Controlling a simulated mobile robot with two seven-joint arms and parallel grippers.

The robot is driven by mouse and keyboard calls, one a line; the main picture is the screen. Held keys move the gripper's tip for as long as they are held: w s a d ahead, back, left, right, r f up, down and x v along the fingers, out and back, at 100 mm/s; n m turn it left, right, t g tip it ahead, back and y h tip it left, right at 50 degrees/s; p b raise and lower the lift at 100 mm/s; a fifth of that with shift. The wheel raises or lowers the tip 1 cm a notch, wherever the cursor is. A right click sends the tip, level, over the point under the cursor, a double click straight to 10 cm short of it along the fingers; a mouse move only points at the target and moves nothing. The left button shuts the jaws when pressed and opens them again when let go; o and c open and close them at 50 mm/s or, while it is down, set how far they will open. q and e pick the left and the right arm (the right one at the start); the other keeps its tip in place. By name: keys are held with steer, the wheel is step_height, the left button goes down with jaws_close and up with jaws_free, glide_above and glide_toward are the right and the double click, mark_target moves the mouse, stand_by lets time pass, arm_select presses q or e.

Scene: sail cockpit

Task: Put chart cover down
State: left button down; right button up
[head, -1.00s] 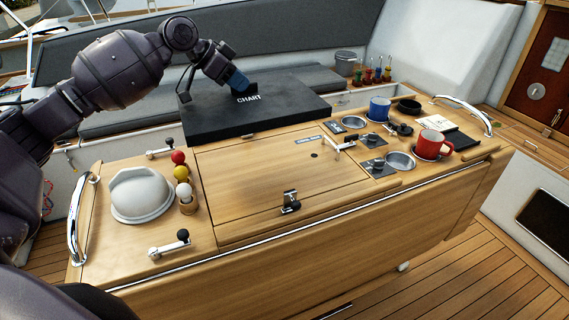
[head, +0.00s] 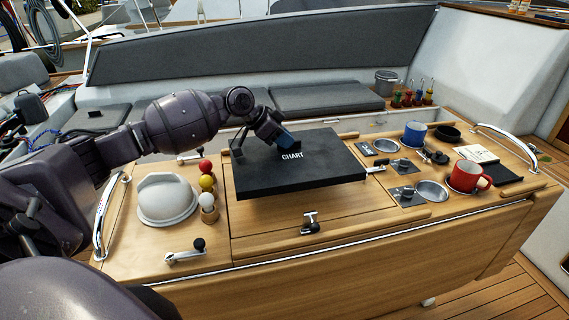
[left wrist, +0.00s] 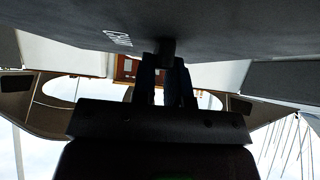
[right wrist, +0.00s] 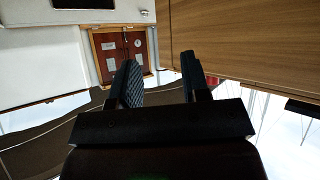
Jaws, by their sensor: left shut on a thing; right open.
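The chart cover (head: 305,169) is a flat black panel with the word CHART on it. In the head view it lies level over the middle of the wooden table (head: 300,255), covering much of the hatch panel there; whether it touches the wood, I cannot tell. My right gripper (right wrist: 162,75) is open and empty beside the table's wooden side (right wrist: 255,35).
Left of the cover stand a white domed compass (head: 167,198), small coloured balls (head: 207,182) and a winch handle (head: 188,251). Right of it are a blue mug (head: 414,134), a red mug (head: 467,176) and round cup holders (head: 432,192). A latch (head: 310,223) sits in front.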

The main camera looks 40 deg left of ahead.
mark_target(267, 151)
arm_select(q)
steer(key=shift+f, duration=4)
steer(key=c, duration=1.1)
jaws_free()
steer(key=shift+c, duration=0.2)
steer(key=shift+a, duration=0.1)
steer(key=v, duration=1.2)
